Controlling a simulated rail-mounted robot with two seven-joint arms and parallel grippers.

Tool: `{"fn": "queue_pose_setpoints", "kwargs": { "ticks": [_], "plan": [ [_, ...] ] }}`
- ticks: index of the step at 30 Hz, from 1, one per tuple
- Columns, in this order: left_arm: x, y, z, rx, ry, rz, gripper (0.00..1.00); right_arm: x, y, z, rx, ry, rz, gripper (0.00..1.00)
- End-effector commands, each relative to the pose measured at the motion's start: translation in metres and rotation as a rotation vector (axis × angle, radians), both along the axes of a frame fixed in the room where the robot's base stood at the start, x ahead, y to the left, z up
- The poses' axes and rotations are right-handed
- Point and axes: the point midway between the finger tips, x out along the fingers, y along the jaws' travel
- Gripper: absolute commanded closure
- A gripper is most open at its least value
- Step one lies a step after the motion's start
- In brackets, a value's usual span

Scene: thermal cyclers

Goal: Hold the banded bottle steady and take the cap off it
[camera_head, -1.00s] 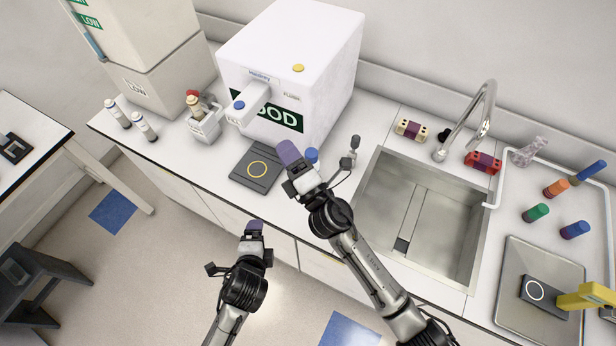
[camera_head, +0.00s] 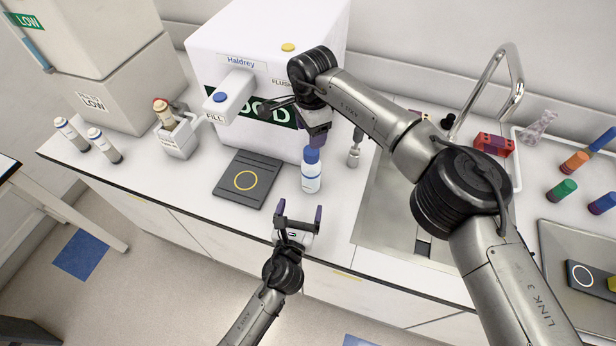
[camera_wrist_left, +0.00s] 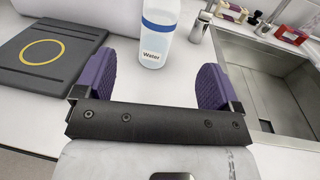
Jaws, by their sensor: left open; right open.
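The banded bottle (camera_head: 311,182) stands upright on the counter, white with a blue cap (camera_head: 312,155) on top. In the left wrist view the bottle (camera_wrist_left: 155,50) shows a blue band and a "Water" label; its top is cut off. My left gripper (camera_head: 299,210) is open and empty at the counter's front edge, fingers spread towards the bottle. In the left wrist view the bottle stands beyond its purple fingertips (camera_wrist_left: 154,75), apart from them. My right gripper (camera_head: 316,134) is open, just above the cap and pointing down; its fingers are partly hidden and contact cannot be told.
A dark pad with a yellow ring (camera_head: 247,180) lies left of the bottle. A small metal fixture (camera_head: 355,150) stands close on its right, before the sink (camera_head: 385,225). The white Haldrey machine (camera_head: 240,40) stands behind. The counter directly before the bottle is clear.

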Motion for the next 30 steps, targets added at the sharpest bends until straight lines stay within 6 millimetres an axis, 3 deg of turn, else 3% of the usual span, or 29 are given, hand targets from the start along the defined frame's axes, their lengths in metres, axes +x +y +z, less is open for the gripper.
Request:
{"fn": "queue_pose_setpoints", "kwargs": {
  "ticks": [5,19,30],
  "plan": [
    [0.02,-0.006,0.001,0.008,-0.006,-0.003,0.11,0.001,-0.003,0.002,-0.015,-0.002,0.0,0.37],
    [0.1,-0.021,0.001,0.004,-0.003,-0.002,0.11,0.001,-0.002,0.002,-0.011,-0.001,-0.001,0.37],
    [0.13,-0.026,0.001,0.004,-0.004,-0.002,0.11,0.001,-0.002,0.001,-0.011,-0.001,-0.001,0.37]
  ]
}}
